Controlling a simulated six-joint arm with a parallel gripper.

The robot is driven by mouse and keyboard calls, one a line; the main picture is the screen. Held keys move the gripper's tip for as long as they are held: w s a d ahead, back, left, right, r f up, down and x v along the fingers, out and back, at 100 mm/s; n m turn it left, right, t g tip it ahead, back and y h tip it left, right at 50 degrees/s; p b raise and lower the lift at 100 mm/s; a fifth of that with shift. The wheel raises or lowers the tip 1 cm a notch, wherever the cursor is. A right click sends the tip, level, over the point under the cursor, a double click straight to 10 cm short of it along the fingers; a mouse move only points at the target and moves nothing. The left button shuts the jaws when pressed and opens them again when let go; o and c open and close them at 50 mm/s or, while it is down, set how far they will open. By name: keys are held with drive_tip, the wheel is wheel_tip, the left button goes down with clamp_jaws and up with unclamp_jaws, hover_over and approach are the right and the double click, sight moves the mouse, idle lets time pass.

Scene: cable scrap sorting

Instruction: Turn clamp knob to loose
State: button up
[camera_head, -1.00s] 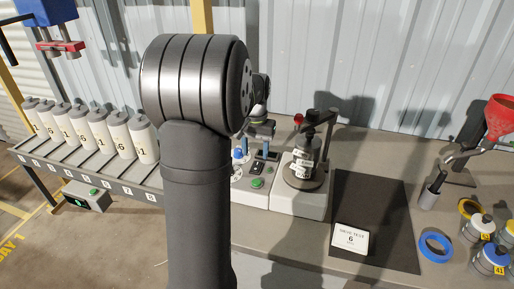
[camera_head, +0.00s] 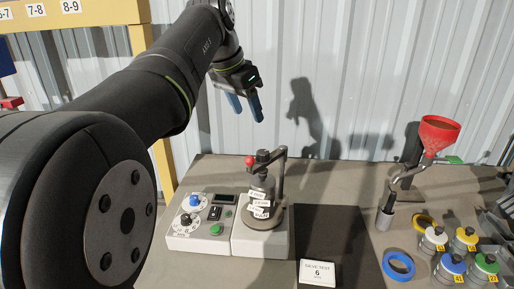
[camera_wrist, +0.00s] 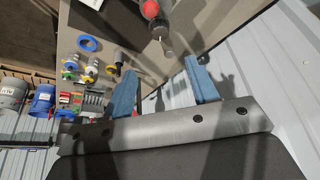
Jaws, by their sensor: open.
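The sieve stack (camera_head: 262,190) stands upright on a white shaker base (camera_head: 258,240). A post with an overhead arm (camera_head: 282,172) reaches over it. A dark knob (camera_head: 262,156) sits on top of the stack under this arm, with a red ball (camera_head: 250,160) beside it. The control box (camera_head: 180,240) to the left carries a blue knob (camera_head: 194,201) and a black knob (camera_head: 186,219); their small markings are unreadable. My gripper (camera_head: 249,118) is open and empty, above and behind the stack, apart from it. Its blue fingers also show in the wrist view (camera_wrist: 160,66).
A dark mat (camera_head: 330,235) with a white card (camera_head: 317,272) lies right of the shaker. A red funnel (camera_head: 438,135) on a stand, a blue ring (camera_head: 398,267) and several capped bottles (camera_head: 450,266) are farther right. The corrugated wall (camera_head: 330,80) is close behind my gripper.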

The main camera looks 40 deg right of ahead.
sight(263, 152)
drive_tip(key=x, duration=1.4)
drive_tip(key=shift+a, duration=0.1)
drive_tip(key=shift+c, duration=0.2)
drive_tip(key=shift+r, duration=0.1)
drive_tip(key=c, duration=0.9)
